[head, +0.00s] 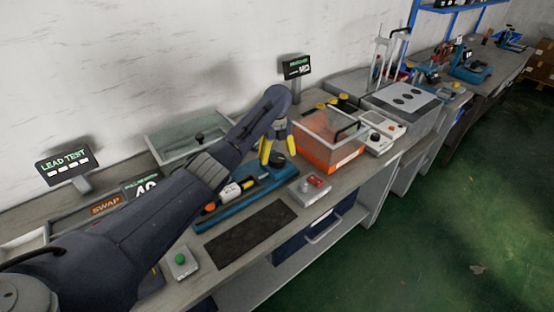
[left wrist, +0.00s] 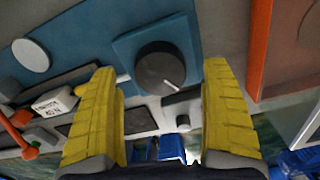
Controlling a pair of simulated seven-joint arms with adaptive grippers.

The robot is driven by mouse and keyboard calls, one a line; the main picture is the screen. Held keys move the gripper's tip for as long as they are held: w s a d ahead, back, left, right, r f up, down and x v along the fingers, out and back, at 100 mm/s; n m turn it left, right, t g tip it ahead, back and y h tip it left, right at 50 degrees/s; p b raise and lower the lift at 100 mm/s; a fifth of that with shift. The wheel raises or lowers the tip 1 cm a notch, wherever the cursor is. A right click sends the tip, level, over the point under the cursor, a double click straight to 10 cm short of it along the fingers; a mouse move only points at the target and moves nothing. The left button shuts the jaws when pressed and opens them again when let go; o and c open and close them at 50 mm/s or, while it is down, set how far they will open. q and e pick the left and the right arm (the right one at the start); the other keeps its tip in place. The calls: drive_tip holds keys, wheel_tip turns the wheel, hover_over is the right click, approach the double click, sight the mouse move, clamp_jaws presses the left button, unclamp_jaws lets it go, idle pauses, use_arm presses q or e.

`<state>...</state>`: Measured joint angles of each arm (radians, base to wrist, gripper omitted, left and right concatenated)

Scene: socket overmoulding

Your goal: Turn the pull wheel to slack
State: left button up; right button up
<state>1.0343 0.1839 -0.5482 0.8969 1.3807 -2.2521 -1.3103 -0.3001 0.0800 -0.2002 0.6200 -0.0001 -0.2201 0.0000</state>
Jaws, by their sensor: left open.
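The pull wheel (left wrist: 158,68) is a round black knob with a white pointer line on a blue square plate, seen in the left wrist view. The line points to the lower right. In the head view the wheel (head: 277,160) is a small dark shape at the right end of a blue fixture (head: 232,203), partly hidden by the fingers. My left gripper (head: 278,157) has yellow fingers, open and pointing down over the wheel. In the left wrist view the fingers (left wrist: 161,74) stand on either side of it; contact cannot be told. My right gripper is not in view.
An orange-fronted clear box (head: 330,142) stands close to the right of the wheel. A grey box with a red top piece (head: 309,189) and a black mat (head: 250,235) lie in front. A glass-lidded tray (head: 185,135) is behind. A green-button box (head: 181,262) sits near the front edge.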

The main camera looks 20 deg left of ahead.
use_arm(q)
drive_tip(key=shift+f, duration=1.05)
drive_tip(key=c, duration=1.3)
